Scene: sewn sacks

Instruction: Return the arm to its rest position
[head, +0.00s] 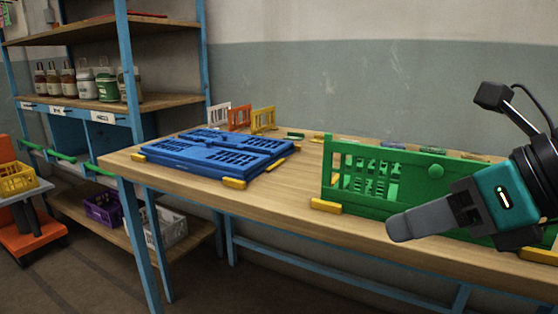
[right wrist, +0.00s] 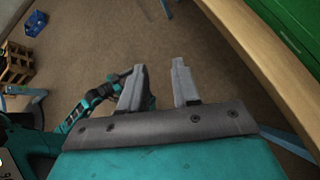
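My right gripper (head: 402,227) is at the right of the head view, in front of the table's front edge and the green crate (head: 352,196), with its fingers towards the left. In the right wrist view the two grey fingers of the right gripper (right wrist: 160,68) stand apart with only brown floor between them, so it is open and empty. The arm covers part of the green crate. My left gripper does not show in the head view. Teal and black parts of my own body show at the left of the right wrist view.
The wooden table (head: 275,208) carries a flat blue crate (head: 215,152) at its left and yellow blocks. A shelf rack (head: 170,100) with bottles is at the left. The floor before the table looks clear.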

